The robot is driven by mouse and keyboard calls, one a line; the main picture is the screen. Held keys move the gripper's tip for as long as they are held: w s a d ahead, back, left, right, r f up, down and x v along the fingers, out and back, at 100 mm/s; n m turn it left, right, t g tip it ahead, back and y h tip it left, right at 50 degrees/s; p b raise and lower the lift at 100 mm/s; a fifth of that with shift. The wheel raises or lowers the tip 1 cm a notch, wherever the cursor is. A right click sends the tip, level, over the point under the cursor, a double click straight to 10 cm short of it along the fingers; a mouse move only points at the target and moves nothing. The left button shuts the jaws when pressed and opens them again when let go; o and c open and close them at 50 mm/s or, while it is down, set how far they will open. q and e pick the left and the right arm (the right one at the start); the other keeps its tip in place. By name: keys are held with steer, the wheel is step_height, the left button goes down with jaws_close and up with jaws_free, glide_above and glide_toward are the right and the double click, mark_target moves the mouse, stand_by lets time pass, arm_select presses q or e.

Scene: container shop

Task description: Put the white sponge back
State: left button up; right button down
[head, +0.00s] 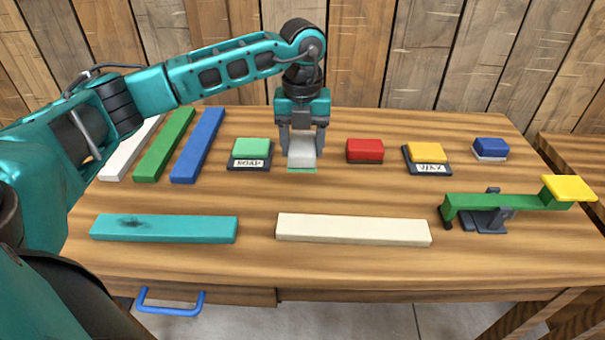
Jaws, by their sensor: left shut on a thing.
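The white sponge (302,157) is between the fingers of my left gripper (302,147), at the back middle of the wooden table. The gripper points down and is shut on it. A thin green strip (302,171) shows under the sponge's front edge; I cannot tell whether it is the sponge's lower layer or a separate pad. I cannot tell whether the sponge touches the table. The gripper hides its back part. My right gripper is not in view.
A green block on a labelled dark tray (237,164) is left of the gripper; a red block (365,150) is right. Farther right are a yellow block on a labelled tray (432,169) and a blue block (490,148).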

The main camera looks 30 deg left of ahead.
mark_target(303, 143)
arm_select(q)
step_height(303, 143, down, 8)
steer(key=shift+r+b, duration=0.25)
steer(key=shift+b, duration=0.05)
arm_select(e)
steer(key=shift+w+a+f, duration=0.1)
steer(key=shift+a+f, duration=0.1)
arm_select(q)
steer(key=shift+f, duration=0.1)
steer(key=o, duration=0.9)
steer(key=shift+o, duration=0.2)
steer(key=shift+r, duration=0.3)
step_height(303, 143, up, 10)
steer(key=shift+r+p, duration=0.25)
steer(key=shift+p, duration=0.3)
steer(key=shift+r, duration=0.6)
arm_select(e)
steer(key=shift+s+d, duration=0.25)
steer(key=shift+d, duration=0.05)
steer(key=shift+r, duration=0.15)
